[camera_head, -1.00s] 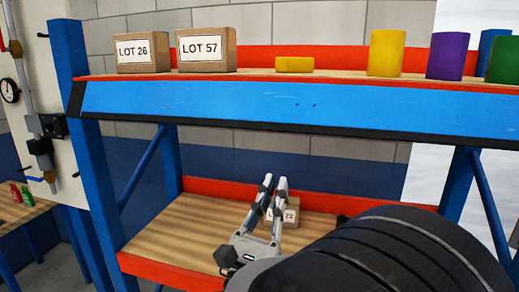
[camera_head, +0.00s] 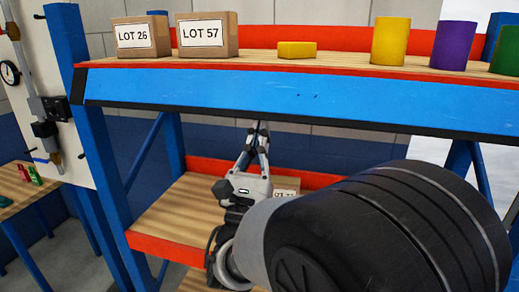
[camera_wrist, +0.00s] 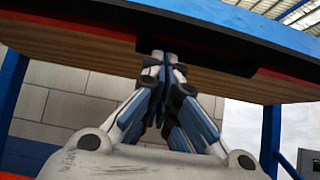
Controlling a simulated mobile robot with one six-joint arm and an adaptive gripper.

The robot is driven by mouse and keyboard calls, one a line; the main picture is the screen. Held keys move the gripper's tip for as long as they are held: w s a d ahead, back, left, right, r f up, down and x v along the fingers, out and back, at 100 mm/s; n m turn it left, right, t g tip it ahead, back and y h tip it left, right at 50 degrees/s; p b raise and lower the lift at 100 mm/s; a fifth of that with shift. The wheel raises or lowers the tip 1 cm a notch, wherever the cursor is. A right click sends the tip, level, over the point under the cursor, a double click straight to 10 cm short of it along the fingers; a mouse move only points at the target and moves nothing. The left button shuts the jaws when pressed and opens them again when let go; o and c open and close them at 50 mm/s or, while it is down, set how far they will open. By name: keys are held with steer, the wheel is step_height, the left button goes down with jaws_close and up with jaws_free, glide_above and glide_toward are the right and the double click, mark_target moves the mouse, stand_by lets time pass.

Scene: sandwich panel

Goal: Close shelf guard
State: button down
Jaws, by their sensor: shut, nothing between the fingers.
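The shelf guard (camera_head: 300,100) is a long blue panel with a black lower edge along the front of the upper shelf. In the wrist view the guard (camera_wrist: 230,15) crosses the top, with a black piece and a red edge behind it. My gripper (camera_head: 261,125) points up from below, and its fingertips overlap or sit just under the guard's black edge. The wrist view shows my gripper (camera_wrist: 160,58) with its fingers together and empty, against the underside of the wooden shelf. I cannot tell whether the tips touch anything.
On the upper shelf (camera_head: 352,58) stand the LOT 26 box (camera_head: 141,37), LOT 57 box (camera_head: 206,37), a yellow block (camera_head: 297,50), a yellow cylinder (camera_head: 390,41) and a purple cylinder (camera_head: 454,45). The lower shelf (camera_head: 175,212) holds a box behind my arm. Blue posts (camera_head: 100,170) flank the rack.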

steer(key=shift+s+a+r, duration=0.1)
steer(key=shift+s+r, duration=0.15)
steer(key=shift+s, duration=0.2)
steer(key=shift+s+a+r, duration=0.1)
steer(key=shift+s+r, duration=0.1)
steer(key=shift+s, duration=0.25)
steer(key=shift+s+a+r+g+p, duration=0.2)
steer(key=shift+g+p, duration=0.3)
steer(key=shift+p, duration=0.4)
steer(key=shift+s, duration=0.1)
